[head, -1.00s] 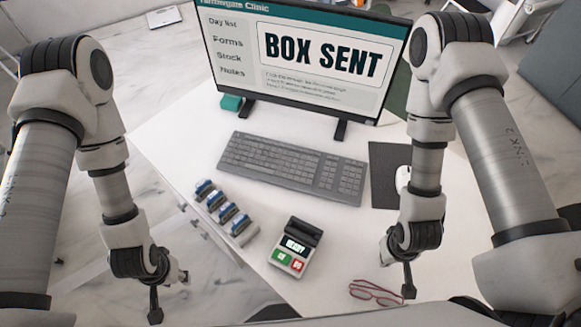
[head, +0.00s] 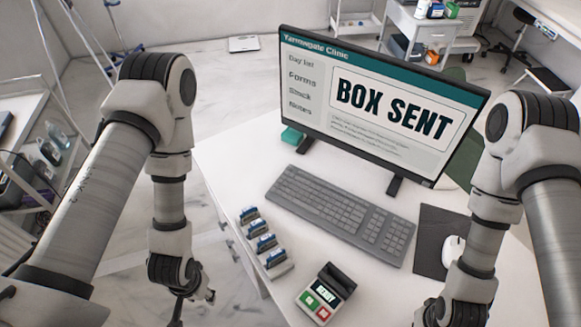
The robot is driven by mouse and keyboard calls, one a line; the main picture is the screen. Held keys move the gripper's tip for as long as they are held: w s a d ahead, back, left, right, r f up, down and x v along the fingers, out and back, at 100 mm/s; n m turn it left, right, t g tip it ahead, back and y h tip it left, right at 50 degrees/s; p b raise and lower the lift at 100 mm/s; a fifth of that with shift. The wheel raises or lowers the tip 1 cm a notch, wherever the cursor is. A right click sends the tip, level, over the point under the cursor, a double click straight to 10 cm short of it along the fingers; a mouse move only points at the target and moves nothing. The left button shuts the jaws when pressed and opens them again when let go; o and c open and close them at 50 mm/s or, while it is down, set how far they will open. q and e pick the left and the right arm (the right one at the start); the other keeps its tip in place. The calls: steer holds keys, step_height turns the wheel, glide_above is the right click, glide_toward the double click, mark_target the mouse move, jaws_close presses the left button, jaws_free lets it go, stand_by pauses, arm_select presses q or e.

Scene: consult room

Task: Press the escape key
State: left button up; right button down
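The grey keyboard (head: 340,213) lies on the white desk below the monitor (head: 385,105), set at an angle. Its upper left corner (head: 291,169) is uncovered, but single key labels are too small to read. The monitor reads "BOX SENT". My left gripper (head: 192,304) hangs left of the desk's left edge in the picture, well apart from the keyboard; its finger opening is unclear. My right gripper (head: 428,318) is at the bottom edge, below and right of the keyboard, partly cut off. Neither gripper appears to touch or hold anything.
A card terminal (head: 325,292) and a rack of blue-topped items (head: 264,243) stand in front of the keyboard. A mouse (head: 453,252) rests on a dark mat (head: 436,225) to its right. A teal box (head: 292,136) is behind it. A shelf trolley (head: 30,175) stands at left.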

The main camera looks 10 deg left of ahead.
arm_select(q)
steer(key=shift+c, duration=0.3)
jaws_close()
